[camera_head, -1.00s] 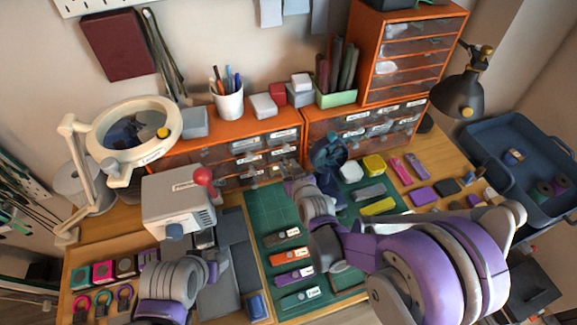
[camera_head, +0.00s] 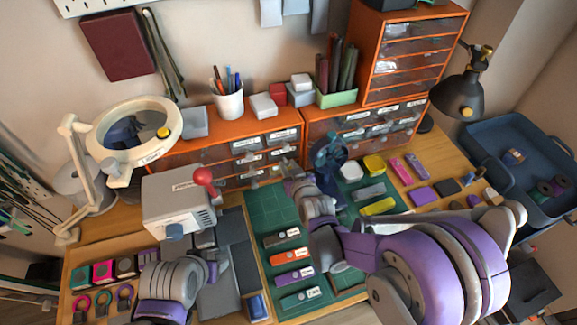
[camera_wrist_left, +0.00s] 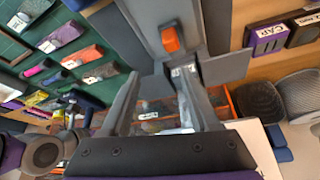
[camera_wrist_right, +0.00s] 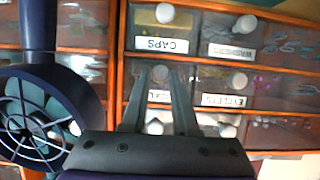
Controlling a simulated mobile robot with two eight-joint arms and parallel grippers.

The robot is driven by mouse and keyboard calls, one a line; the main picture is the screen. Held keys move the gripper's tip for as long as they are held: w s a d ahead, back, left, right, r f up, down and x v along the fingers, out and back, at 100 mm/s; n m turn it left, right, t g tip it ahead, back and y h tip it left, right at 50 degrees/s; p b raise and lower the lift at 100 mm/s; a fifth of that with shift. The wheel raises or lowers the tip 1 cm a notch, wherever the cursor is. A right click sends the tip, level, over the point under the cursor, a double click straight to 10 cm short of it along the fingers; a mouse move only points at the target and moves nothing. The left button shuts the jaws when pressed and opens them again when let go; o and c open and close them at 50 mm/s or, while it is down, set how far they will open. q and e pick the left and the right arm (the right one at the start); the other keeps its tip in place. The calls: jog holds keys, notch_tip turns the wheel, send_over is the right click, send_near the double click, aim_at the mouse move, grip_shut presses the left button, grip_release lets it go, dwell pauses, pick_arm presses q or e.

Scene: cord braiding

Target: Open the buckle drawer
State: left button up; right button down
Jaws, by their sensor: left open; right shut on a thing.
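The orange drawer cabinet (camera_head: 230,128) stands at the back of the bench with several clear labelled drawers. My right gripper (camera_wrist_right: 160,74) is at its front, shut on a pale drawer knob (camera_wrist_right: 160,71). The fingers partly cover the label of that drawer. Neighbouring drawers, upside down in the right wrist view, include the caps drawer (camera_wrist_right: 163,44) and the eyelets drawer (camera_wrist_right: 223,100). I cannot read a buckle label. The gripped drawer shows no clear gap. My left gripper (camera_wrist_left: 160,78) is open and empty, low over the front left of the bench.
A dark blue fan (camera_head: 328,157) stands close beside my right gripper. A grey press (camera_head: 178,203) with a red knob stands near my left arm. The green mat (camera_head: 262,208) holds several labelled pieces. A magnifier lamp (camera_head: 135,135) stands at the left.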

dwell(0.5)
pick_arm(q)
jog(key=shift+s+f+b, duration=0.2)
jog(key=shift+f+b, duration=0.85)
jog(key=shift+f, duration=0.05)
pick_arm(e)
jog(key=s+d, duration=0.3)
jog(key=s, duration=0.8)
jog(key=shift+d, duration=0.25)
jog(key=c, duration=0.7)
grip_release()
pick_arm(q)
jog(key=shift+w+r+p, duration=0.2)
jog(key=shift+r+p, duration=0.9)
jog(key=shift+r, duration=0.05)
pick_arm(e)
jog(key=v, duration=1)
jog(key=shift+s+d+r, duration=0.1)
jog(key=shift+s+r, duration=0.1)
jog(key=shift+s, duration=0.1)
